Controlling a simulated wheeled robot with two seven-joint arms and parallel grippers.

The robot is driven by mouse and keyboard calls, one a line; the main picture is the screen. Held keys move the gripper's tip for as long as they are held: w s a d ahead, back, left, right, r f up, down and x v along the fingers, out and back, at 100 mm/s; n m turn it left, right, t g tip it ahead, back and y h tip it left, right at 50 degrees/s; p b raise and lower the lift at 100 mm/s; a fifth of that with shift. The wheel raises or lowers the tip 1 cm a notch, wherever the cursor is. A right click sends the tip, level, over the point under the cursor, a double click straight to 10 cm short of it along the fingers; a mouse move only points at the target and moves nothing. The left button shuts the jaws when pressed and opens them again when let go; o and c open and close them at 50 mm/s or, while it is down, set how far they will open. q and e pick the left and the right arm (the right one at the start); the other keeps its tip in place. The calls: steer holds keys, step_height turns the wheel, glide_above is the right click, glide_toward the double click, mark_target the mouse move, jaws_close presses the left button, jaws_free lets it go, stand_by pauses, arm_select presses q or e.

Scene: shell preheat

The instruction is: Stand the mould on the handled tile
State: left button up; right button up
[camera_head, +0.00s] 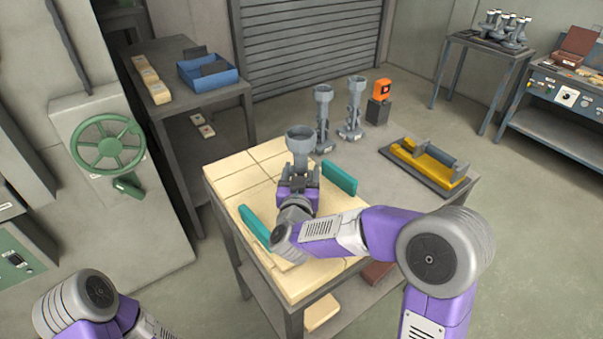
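The grey mould (300,144) has a cup-shaped top and is roughly upright over the pale tiled part of the table. My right gripper (299,177) is around its body from the near side and appears shut on it. The gripper and wrist hide the mould's lower end, so I cannot tell whether it touches the tile. The handled tile has two teal handles, one (340,179) right of the gripper and one (254,226) to its left. The pale surface between them is largely hidden by my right arm. My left arm shows at the bottom left, its gripper out of view.
Two similar grey moulds (323,122) (352,112) stand behind on the table (385,195). An orange device (382,89) on a dark block and a tray with a yellow piece (440,168) are to the right. A green handwheel (107,142) is at left.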

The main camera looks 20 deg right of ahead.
steer(key=shift+f, duration=0.1)
steer(key=o, duration=1.4)
steer(key=shift+s+a, duration=0.15)
steer(key=shift+s, duration=0.15)
steer(key=v, duration=1.1)
steer(key=shift+s+p, duration=0.2)
steer(key=shift+p, duration=0.25)
